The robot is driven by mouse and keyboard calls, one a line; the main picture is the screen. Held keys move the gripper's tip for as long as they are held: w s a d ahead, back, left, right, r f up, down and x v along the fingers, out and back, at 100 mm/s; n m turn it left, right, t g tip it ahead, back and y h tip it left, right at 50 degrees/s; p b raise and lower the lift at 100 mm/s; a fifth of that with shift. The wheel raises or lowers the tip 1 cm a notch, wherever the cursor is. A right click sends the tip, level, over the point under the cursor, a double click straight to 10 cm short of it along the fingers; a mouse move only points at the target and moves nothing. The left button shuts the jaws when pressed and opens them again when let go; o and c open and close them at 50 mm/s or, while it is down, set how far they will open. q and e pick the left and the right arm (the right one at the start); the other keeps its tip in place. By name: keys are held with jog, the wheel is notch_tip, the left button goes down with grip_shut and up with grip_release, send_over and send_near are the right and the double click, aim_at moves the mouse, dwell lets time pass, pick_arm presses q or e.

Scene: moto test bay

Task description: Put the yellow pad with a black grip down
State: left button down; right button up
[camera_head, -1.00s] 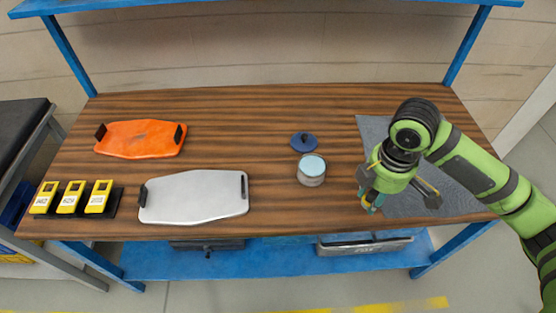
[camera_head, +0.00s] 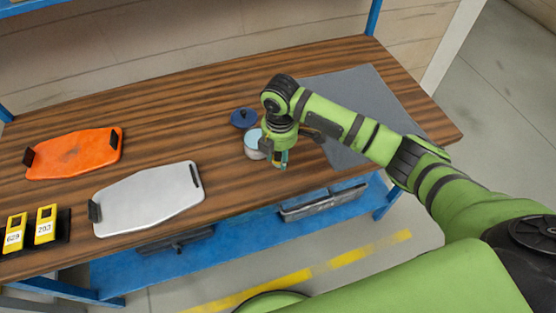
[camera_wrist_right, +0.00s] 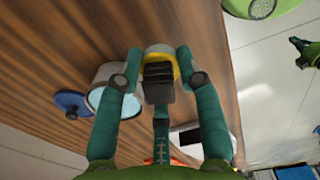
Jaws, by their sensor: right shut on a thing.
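The yellow pad with a black grip (camera_wrist_right: 158,72) is between the fingers of my right gripper (camera_wrist_right: 160,85) in the right wrist view. The fingers are shut on its black grip, and the yellow rim shows beyond it. In the head view my right gripper (camera_head: 280,162) points down near the table's front edge, just right of an open round tin. The pad is mostly hidden there, and I cannot tell whether it touches the table. A dark green part, probably my left gripper (camera_wrist_right: 305,50), is small at the right of the wrist view.
The tin (camera_head: 252,146) stands close beside the right gripper, with a blue lid (camera_head: 243,118) behind it. A grey mat (camera_head: 345,92) lies at the right. A silver tray (camera_head: 148,200), an orange tray (camera_head: 72,155) and yellow devices (camera_head: 46,225) are at the left. Bare wood separates them.

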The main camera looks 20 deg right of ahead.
aim_at(279, 170)
jog(key=shift+w+f+p, duration=0.1)
jog(key=shift+f+p, duration=0.3)
jog(key=shift+f, duration=1.65)
jog(key=shift+f, duration=0.2)
jog(key=o, duration=1.1)
notch_tip(279, 170, up, 12)
jog(key=shift+r+b, duration=0.25)
jog(key=shift+b, duration=0.3)
